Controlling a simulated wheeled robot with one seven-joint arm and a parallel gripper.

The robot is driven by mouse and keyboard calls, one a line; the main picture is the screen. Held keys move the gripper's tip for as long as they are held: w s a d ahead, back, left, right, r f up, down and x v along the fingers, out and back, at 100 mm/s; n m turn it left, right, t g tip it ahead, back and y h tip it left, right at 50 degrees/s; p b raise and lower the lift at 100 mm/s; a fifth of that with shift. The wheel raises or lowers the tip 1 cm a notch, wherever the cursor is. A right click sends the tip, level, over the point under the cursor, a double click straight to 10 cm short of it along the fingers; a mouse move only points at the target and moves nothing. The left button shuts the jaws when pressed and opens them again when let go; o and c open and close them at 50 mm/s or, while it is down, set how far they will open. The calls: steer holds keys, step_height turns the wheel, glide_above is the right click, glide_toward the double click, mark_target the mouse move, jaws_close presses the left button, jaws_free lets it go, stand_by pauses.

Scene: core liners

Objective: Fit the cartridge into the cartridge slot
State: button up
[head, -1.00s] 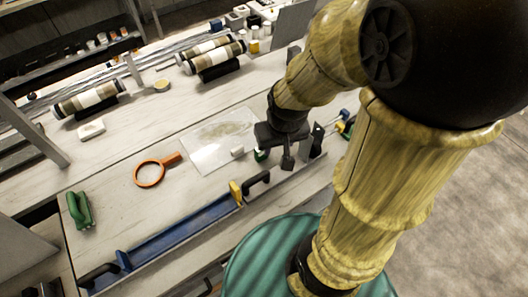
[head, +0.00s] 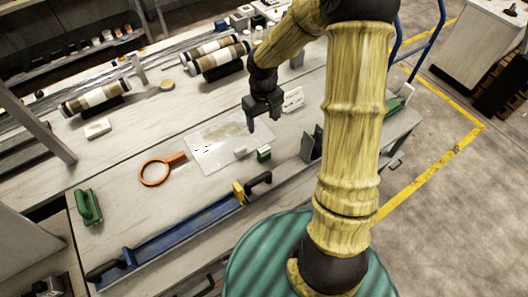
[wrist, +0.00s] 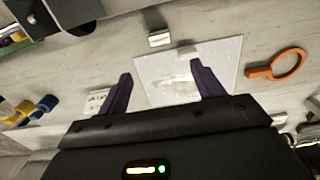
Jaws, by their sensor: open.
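My gripper (head: 263,122) is open and empty above the bench, near the right edge of a clear sheet. In the wrist view its two purple fingers (wrist: 161,70) stand wide apart. A small green-and-white block (head: 264,154), possibly the cartridge, sits at the sheet's near right corner; it also shows in the wrist view (wrist: 159,39). A white piece with dark openings (head: 293,98), possibly the slot, lies to the right of my gripper; it appears left of the fingers in the wrist view (wrist: 97,101). I cannot tell for certain which is which.
The clear sheet (head: 205,153) lies flat with a small white block (head: 240,151) on it. An orange magnifier (head: 155,172), a green tool (head: 88,207) and a long blue rail (head: 185,238) lie on the bench.

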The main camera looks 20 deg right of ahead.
mark_target(264, 149)
step_height(264, 149, down, 12)
steer(key=shift+f+p, duration=0.1)
steer(key=shift+p, duration=0.75)
steer(key=shift+s, duration=0.1)
steer(key=shift+s+f+p, duration=0.1)
steer(key=shift+f+p, duration=0.2)
steer(key=shift+f, duration=0.15)
steer(key=shift+f+p, duration=0.6)
steer(key=shift+f, duration=1.55)
steer(key=shift+d, duration=0.1)
steer(key=c, duration=1.2)
